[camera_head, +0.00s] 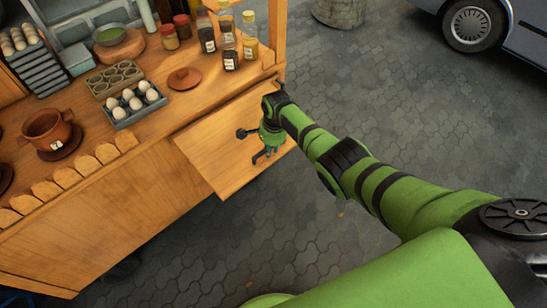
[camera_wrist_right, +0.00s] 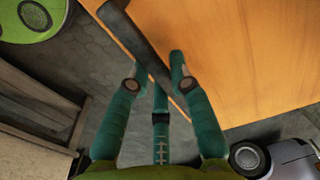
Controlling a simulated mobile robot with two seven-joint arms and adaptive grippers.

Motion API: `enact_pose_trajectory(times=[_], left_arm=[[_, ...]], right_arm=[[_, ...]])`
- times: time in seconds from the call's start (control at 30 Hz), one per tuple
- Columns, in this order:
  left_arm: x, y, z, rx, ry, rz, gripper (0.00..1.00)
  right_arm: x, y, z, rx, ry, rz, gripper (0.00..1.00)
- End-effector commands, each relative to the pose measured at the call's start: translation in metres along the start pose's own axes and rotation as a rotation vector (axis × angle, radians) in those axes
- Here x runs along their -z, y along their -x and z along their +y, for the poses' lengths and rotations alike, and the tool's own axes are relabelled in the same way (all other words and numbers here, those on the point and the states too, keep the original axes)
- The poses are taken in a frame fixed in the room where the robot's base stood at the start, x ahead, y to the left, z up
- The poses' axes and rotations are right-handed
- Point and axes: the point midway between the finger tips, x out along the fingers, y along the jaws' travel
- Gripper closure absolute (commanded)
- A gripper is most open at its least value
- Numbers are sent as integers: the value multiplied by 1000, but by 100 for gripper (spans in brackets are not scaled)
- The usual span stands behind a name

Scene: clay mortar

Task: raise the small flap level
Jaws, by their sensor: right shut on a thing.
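The small flap (camera_head: 218,150) is a plain wooden panel at the right end of the wooden counter's front. My right gripper (camera_head: 266,148) is at the flap's outer right part. The contact is partly hidden. My left gripper is out of view.
The counter holds an egg tray (camera_head: 134,105), a clay pot (camera_head: 47,133), a clay lid (camera_head: 185,78) and several bottles (camera_head: 228,50) close to the flap. A grey vehicle (camera_head: 500,30) stands at the upper right. Paved ground (camera_head: 330,90) around the flap is clear.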

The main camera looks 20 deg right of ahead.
Motion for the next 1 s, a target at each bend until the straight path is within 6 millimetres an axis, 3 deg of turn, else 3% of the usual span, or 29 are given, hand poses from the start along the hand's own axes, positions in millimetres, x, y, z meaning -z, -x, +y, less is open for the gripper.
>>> enact_pose_trajectory(times=[0.03, 0.2, 0.87, 0.9, 0.93, 1.0], left_arm=[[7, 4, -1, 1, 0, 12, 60], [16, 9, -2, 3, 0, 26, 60], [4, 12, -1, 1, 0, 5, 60], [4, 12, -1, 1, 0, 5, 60], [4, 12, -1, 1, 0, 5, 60], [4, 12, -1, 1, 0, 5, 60]], right_arm=[[1, 10, -5, 6, 0, 1, 100], [2, 21, -12, 11, 0, 1, 100], [5, 30, -20, 24, 0, 8, 100], [5, 30, -20, 24, 0, 8, 62], [5, 30, -20, 24, 1, 8, 54], [5, 29, -19, 22, 1, 7, 54]])
